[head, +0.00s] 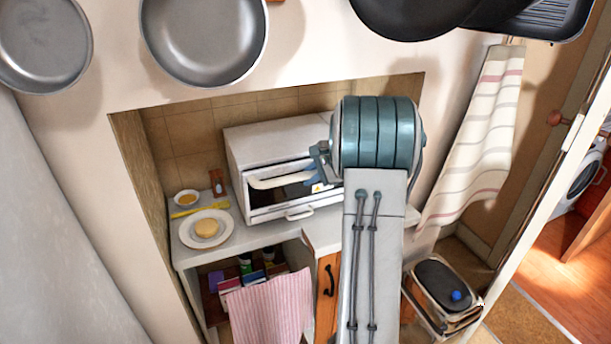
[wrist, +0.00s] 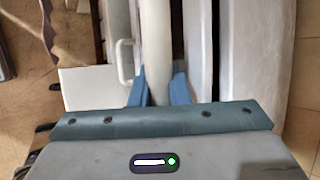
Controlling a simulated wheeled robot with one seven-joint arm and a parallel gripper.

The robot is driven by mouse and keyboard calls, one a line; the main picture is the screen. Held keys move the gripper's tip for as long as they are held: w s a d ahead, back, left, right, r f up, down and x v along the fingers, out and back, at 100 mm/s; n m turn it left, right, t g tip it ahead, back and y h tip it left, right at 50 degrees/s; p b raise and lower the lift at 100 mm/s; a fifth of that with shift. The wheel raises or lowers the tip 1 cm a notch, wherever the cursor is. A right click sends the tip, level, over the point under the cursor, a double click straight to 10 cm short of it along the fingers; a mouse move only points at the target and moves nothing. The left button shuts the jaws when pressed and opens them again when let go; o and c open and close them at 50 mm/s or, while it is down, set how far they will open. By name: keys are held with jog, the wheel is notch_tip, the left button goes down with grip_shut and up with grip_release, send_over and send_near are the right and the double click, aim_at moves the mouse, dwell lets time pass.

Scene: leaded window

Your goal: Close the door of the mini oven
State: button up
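The white mini oven (head: 275,139) stands on the counter in the wall recess, in the head view. Its front has a long white door handle (head: 280,181) above a dark window area. The door looks slightly open, though my arm covers its right part. My gripper (head: 317,184) is at the right end of that handle, mostly hidden by my wrist. In the wrist view, the blue fingers of my gripper (wrist: 160,88) sit close on both sides of the white handle bar (wrist: 155,40), with no clear gap. A smaller handle (wrist: 124,60) lies to the left, clear of the fingers.
A plate (head: 189,234) with food and a small bowl (head: 186,198) stand left of the oven. A pink striped towel (head: 270,310) hangs below the counter. Pans (head: 203,40) hang above. A striped cloth (head: 480,130) and a bin (head: 440,285) are to the right.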

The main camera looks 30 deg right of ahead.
jog(key=shift+t, duration=0.3)
jog(key=r, duration=0.1)
jog(key=s+d+r, duration=0.1)
jog(key=r, duration=0.1)
jog(key=d+r+p, duration=0.1)
jog(key=r, duration=0.1)
jog(key=shift+s+d+r, duration=0.2)
jog(key=shift+s, duration=0.1)
jog(key=w+r+p+v, duration=0.1)
jog(key=p+v, duration=0.2)
jog(key=v, duration=0.5)
jog(key=shift+r+p, duration=0.4)
jog(key=shift+d, duration=0.15)
jog(key=b+v, duration=0.3)
jog(key=v, duration=1)
jog(key=shift+s+r, duration=0.15)
jog(key=shift+r, duration=0.2)
